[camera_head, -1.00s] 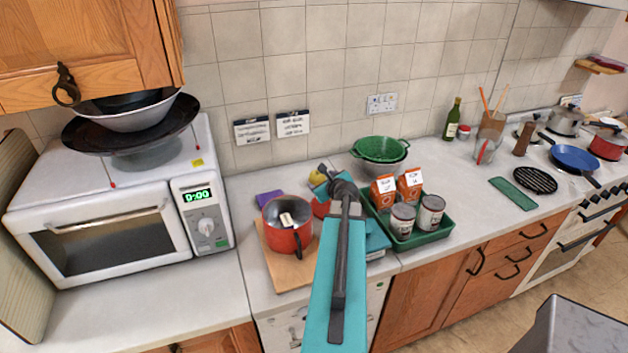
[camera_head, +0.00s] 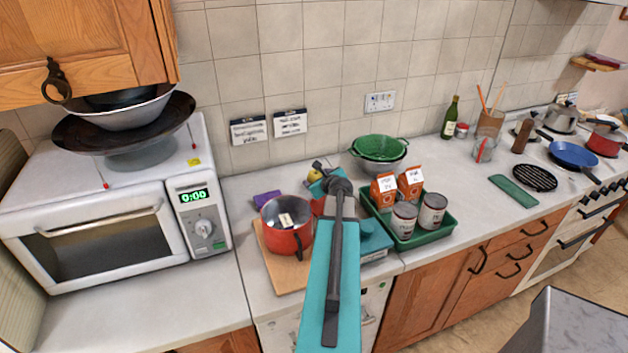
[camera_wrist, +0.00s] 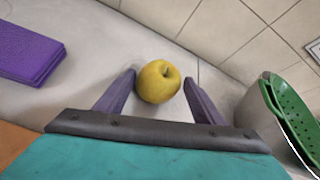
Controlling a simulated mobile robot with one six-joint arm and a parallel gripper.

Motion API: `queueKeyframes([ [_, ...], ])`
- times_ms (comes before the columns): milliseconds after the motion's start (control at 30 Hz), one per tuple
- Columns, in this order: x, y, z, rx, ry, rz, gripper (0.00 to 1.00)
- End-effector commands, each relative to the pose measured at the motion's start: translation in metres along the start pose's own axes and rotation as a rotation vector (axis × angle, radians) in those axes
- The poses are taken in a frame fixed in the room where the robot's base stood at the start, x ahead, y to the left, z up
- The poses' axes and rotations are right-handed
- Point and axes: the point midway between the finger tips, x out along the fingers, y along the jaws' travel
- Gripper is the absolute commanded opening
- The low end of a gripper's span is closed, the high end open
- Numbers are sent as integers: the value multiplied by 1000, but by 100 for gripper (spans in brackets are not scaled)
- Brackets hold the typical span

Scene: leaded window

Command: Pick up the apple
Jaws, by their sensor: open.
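The yellow apple (camera_wrist: 158,82) lies on the light worktop near the tiled wall. In the wrist view it sits between and a little beyond the two open fingers of my gripper (camera_wrist: 160,97). The fingers stand apart on either side of it; I cannot tell whether either touches it. In the head view only a small part of the apple (camera_head: 314,175) shows, behind my arm. My gripper (camera_head: 318,174) reaches down toward the back of the counter there, its fingers mostly hidden.
A red pot (camera_head: 286,238) on a wooden board stands left of my arm, with a purple block (camera_head: 266,198) behind it. A green tray (camera_head: 424,238) with cartons and cans stands right. A green colander (camera_head: 379,148) in a metal bowl is near the wall.

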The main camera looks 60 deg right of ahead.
Motion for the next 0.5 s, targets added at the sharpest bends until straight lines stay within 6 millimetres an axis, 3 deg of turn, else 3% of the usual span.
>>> queueKeyframes([
  [500, 0, 2, 1, -1, -1, 2, 62],
])
